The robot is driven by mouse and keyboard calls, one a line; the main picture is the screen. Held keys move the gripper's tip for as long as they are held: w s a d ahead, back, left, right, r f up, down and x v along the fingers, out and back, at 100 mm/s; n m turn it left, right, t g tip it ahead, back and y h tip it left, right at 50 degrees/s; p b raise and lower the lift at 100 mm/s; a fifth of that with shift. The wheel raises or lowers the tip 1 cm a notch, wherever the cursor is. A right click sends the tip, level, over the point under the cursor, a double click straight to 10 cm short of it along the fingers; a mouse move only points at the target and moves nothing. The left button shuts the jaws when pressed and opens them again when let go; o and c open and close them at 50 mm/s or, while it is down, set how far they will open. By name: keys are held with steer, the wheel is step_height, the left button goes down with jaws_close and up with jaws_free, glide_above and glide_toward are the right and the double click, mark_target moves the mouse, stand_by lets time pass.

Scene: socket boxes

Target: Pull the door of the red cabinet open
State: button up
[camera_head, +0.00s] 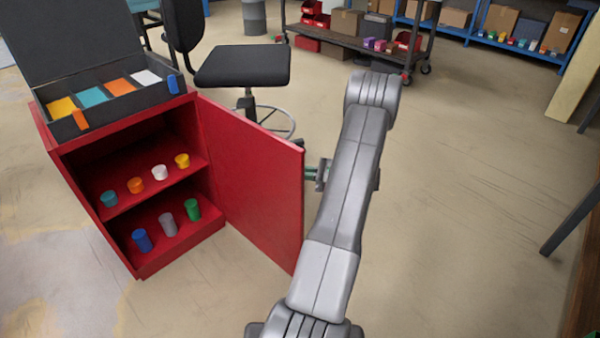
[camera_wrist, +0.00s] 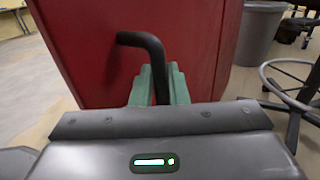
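The red cabinet (camera_head: 180,252) stands at the left in the head view, its front open to view. Its red door (camera_head: 255,180) stands wide open, swung out to the right of the opening. In the wrist view the door's outer face (camera_wrist: 90,40) fills the upper middle, with a bent black handle (camera_wrist: 150,45) on it. My gripper (camera_head: 312,172) is at the door's outer side near its free edge, partly hidden by my arm. In the wrist view its green fingers (camera_wrist: 160,88) sit close on both sides of the handle's bar.
Several coloured pots stand on the cabinet's two levels. An open black box (camera_head: 110,108) with coloured compartments sits on top. A black stool (camera_head: 243,66) stands behind the door. A trolley (camera_head: 350,40) and blue shelves are at the back. Floor to the right is clear.

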steer(key=shift+o, duration=1.3)
steer(key=shift+a, duration=0.15)
steer(key=s+d+p, duration=0.2)
steer(key=d, duration=1.1)
steer(key=shift+d, duration=0.35)
steer(key=shift+w+a, duration=0.1)
steer(key=a, duration=0.4)
steer(key=w+a+b, duration=0.1)
steer(key=a, duration=0.4)
steer(key=a+b, duration=0.1)
steer(key=a, duration=0.3)
steer(key=shift+w+a, duration=0.25)
steer(key=shift+w, duration=0.15)
steer(key=shift+s, duration=0.2)
